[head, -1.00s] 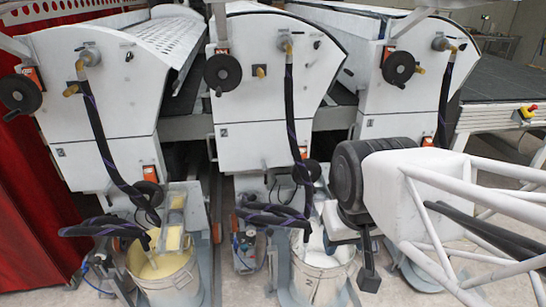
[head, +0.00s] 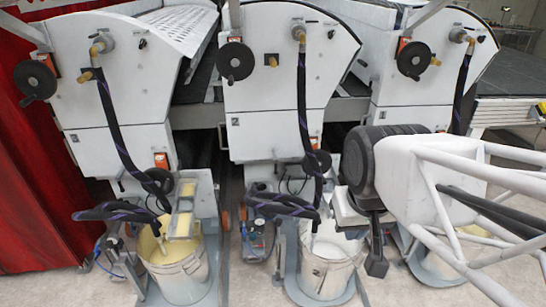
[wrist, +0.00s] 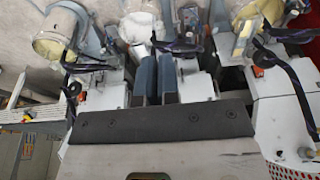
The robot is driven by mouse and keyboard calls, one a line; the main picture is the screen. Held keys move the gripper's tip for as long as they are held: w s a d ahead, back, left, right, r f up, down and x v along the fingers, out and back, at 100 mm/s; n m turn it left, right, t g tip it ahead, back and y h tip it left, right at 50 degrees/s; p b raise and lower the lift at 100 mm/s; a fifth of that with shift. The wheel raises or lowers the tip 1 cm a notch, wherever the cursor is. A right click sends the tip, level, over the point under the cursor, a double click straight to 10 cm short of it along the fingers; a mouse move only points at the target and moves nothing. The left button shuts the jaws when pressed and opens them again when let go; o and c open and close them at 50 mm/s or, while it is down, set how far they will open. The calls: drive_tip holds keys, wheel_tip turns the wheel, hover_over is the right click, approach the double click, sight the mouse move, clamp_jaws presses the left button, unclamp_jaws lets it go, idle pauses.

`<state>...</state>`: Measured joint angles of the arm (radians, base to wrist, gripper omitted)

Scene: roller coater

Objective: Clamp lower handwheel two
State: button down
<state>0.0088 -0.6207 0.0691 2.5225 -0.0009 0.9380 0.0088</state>
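The middle machine's lower handwheel (head: 317,163), lower handwheel two by its place in the row, is a small dark disc low on the front of the middle white machine (head: 285,95). A black hose passes just to its left. Another lower handwheel (head: 158,181) sits on the left machine; my arm covers that part of the right machine. In the head view my arm's end hangs to the right of the middle wheel, apart from it. In the wrist view my gripper (wrist: 157,78) has two blue-grey fingers close together, with nothing visible held; the handwheel cannot be made out there.
Upper handwheels (head: 235,61) sit higher on the machines. A yellow-stained bucket (head: 180,270) and a white-stained bucket (head: 327,270) stand in front, with hoses (head: 275,205) above them. A red curtain (head: 35,215) is at the left. Bare floor shows between the bucket stands.

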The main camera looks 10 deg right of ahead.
drive_tip(key=w+a+r+y, duration=0.2)
drive_tip(key=w, duration=1.9)
drive_tip(key=w+f+t+y, duration=0.1)
drive_tip(key=w+f, duration=0.3)
drive_tip(key=w, duration=0.8)
drive_tip(key=w+f+y, duration=0.1)
drive_tip(key=w+f, duration=0.3)
drive_tip(key=w, duration=0.8)
drive_tip(key=w+f, duration=0.6)
drive_tip(key=w, duration=0.4)
drive_tip(key=t, duration=0.2)
approach(275, 162)
drive_tip(key=d+f, duration=0.4)
drive_tip(key=shift+w+d+f+m+y, duration=0.1)
drive_tip(key=shift+w+f+m+y, duration=0.1)
drive_tip(key=shift+f+m+y, duration=0.4)
drive_tip(key=shift+f, duration=0.25)
drive_tip(key=x, duration=0.9)
drive_tip(key=shift+w+f, duration=0.25)
drive_tip(key=shift+f, duration=0.05)
